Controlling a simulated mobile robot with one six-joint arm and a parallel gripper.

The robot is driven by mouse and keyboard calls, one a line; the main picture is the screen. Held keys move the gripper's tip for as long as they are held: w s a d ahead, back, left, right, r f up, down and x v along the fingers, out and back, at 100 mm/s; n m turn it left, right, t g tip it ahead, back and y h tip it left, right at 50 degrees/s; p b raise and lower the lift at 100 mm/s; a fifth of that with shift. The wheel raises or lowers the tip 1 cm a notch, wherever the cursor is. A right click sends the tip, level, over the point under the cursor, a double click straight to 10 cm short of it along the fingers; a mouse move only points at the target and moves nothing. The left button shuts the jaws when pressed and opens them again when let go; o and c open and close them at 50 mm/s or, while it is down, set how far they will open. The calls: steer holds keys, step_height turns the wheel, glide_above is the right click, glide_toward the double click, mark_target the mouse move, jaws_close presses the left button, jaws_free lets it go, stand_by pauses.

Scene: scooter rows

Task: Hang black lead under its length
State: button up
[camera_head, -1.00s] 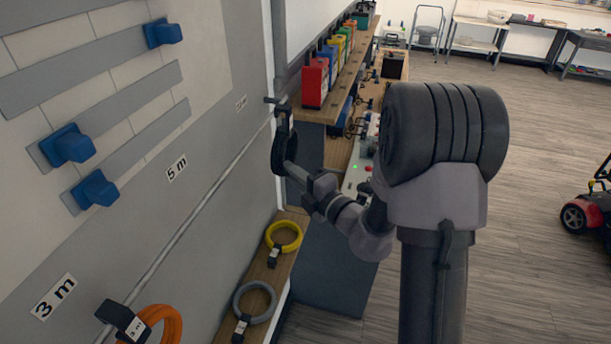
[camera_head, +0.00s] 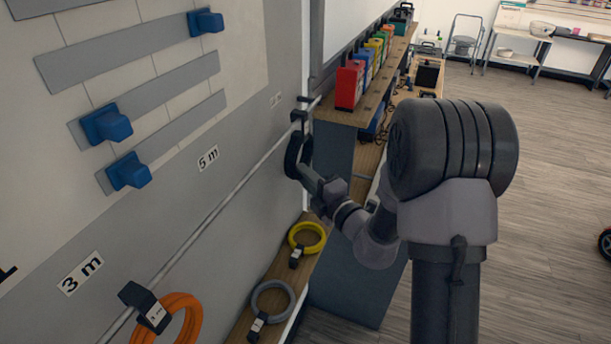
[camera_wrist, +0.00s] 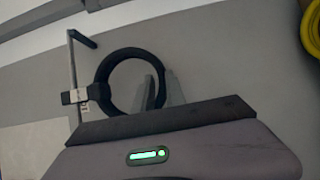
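The black lead (camera_head: 293,155) is a coiled ring with a dark tag (camera_head: 299,117), close to the grey wall near the far end of the thin rail (camera_head: 217,207). In the wrist view the black lead (camera_wrist: 104,72) stands in front of the wall, and its pale-marked tag (camera_wrist: 76,96) overlaps the rail (camera_wrist: 73,70). I cannot tell whether the tag touches the rail. My gripper (camera_head: 308,178) is at the coil's lower right; in the wrist view its fingers (camera_wrist: 160,90) close around the ring's right side. Wall labels read 3 m (camera_head: 81,273) and 5 m (camera_head: 208,158); a farther label (camera_head: 277,99) is too small to read.
An orange lead (camera_head: 183,318) hangs by its tag on the near rail. Yellow (camera_head: 307,238) and grey (camera_head: 272,300) coils lie on a low wooden shelf (camera_head: 262,268). Blue blocks (camera_head: 107,123) jut from the wall. A bench with coloured boxes (camera_head: 350,85) stands behind my gripper. Open floor lies right.

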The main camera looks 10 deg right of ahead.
steer(key=o, duration=0.4)
steer(key=shift+c, duration=0.2)
steer(key=shift+s, duration=0.15)
